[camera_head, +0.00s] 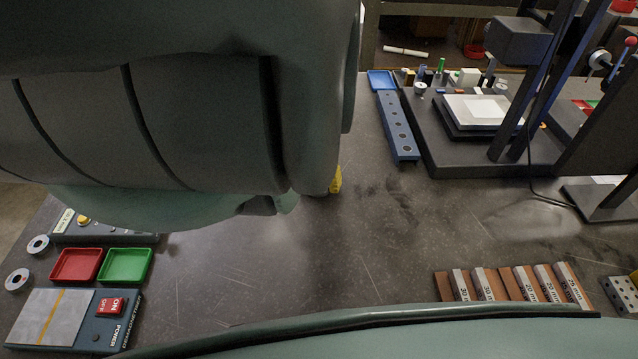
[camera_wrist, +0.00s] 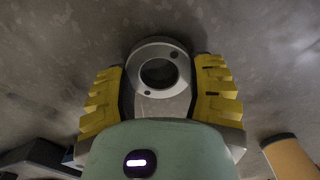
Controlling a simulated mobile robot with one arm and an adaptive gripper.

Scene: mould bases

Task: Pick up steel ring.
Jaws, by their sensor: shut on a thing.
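The steel ring (camera_wrist: 158,48) is a round grey metal piece with a large centre hole and small holes in its face. It sits between the two yellow ribbed fingers of my gripper (camera_wrist: 160,78) in the wrist view, which are shut on it from both sides. In the head view only a yellow bit of my gripper (camera_head: 336,180) shows past my arm, and the held ring is hidden there. From these views I cannot tell whether the ring touches the tabletop.
Two other grey rings (camera_head: 38,244) (camera_head: 18,279) lie at the left, beside a red tray (camera_head: 77,265) and a green tray (camera_head: 126,265). Labelled blocks (camera_head: 485,284) lie at front right. A blue holed bar (camera_head: 398,128) and a dark machine base (camera_head: 470,150) stand at back right. The middle tabletop is clear.

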